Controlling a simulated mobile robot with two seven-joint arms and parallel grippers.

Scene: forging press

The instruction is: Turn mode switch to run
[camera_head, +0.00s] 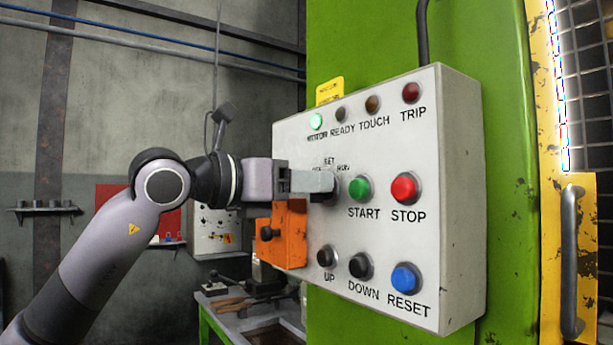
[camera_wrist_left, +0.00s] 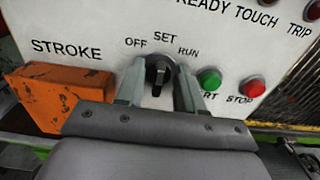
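The mode switch is a black rotary knob (camera_wrist_left: 158,74) on the white control panel (camera_head: 390,260), below the labels OFF, SET and RUN. In the left wrist view its grip bar stands roughly upright, towards SET; its exact setting is hard to tell. My left gripper (camera_wrist_left: 158,88) has its two grey fingers apart, one on each side of the knob, with a gap showing beside it. In the head view the left gripper (camera_head: 314,183) reaches the panel from the left and its fingers hide most of the knob. My right gripper is in neither view.
The green START button (camera_head: 359,188) and red STOP button (camera_head: 404,188) sit just right of the switch. UP, DOWN and the blue RESET button (camera_head: 406,278) are below. An orange box (camera_head: 290,240) juts out at the panel's left side. A green lamp (camera_head: 316,121) is lit above.

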